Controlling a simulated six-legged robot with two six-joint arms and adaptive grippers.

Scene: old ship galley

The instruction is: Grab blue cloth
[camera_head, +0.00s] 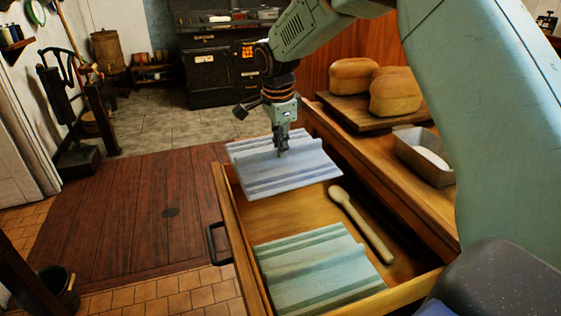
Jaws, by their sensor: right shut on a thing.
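The blue cloth (300,175), pale with darker stripes, is at the far end of the open drawer (226,205). Part of it reaches past the drawer's left wall. My right gripper (283,152) points down and is shut on the cloth near its middle. The fingertips are small and partly merge with the fold. I cannot tell whether the cloth is clear of the drawer bottom. My left gripper is not in view.
A green striped cloth (315,268) and a wooden spoon (360,222) lie in the drawer. Bread loaves (395,92) on a board and a metal tin (420,155) stand on the counter at right. Open floor (130,215) lies left of the drawer. A black stove (210,70) stands behind.

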